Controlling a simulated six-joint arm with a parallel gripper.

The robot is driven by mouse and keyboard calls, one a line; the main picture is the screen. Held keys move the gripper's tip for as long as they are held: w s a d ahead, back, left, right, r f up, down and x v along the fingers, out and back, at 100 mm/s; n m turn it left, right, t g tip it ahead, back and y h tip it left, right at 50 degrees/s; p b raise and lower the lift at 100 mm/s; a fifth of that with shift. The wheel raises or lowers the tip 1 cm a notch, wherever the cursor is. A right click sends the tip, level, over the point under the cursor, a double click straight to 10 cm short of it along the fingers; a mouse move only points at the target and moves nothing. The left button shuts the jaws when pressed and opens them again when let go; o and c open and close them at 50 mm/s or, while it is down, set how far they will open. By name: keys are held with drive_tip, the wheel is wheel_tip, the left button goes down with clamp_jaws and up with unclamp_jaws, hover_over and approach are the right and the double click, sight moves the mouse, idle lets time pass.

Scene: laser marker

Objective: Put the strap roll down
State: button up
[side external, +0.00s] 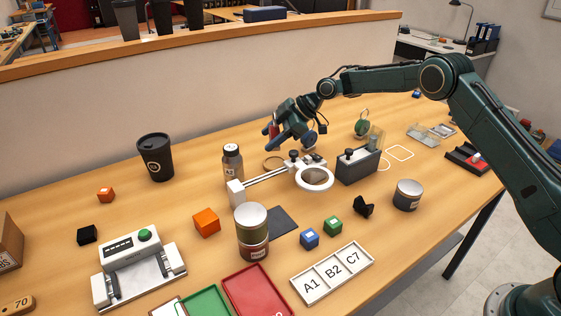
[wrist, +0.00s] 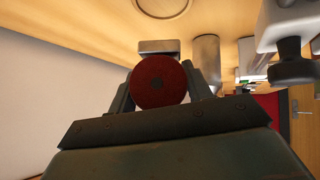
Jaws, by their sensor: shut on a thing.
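The strap roll (wrist: 158,82) is a dark red disc between my gripper's fingers (wrist: 160,90) in the wrist view, seen face-on. In the side external view only a small red part of the roll (side external: 273,129) shows beside the blue-green fingers of my gripper (side external: 280,135). My gripper is shut on the roll and holds it above the table, behind the magnifier stand. A thin tan ring (side external: 274,162) lies on the table below; it also shows at the top of the wrist view (wrist: 163,5).
The magnifier stand (side external: 316,178) with its white arm is in front of my gripper, and a grey bottle (side external: 232,161) stands to the left. A dark box (side external: 357,167) is at right. A black cup (side external: 156,158) stands farther left. Bare table lies between cup and bottle.

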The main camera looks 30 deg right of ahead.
drive_tip(key=shift+f, duration=0.35)
drive_tip(key=shift+f, duration=0.15)
drive_tip(key=shift+f, duration=2)
drive_tip(key=shift+f, duration=0.1)
drive_tip(key=o, duration=1)
drive_tip(key=shift+s+d+r, duration=0.15)
drive_tip(key=shift+d+r, duration=0.15)
drive_tip(key=shift+r, duration=0.2)
drive_tip(key=v, duration=1.1)
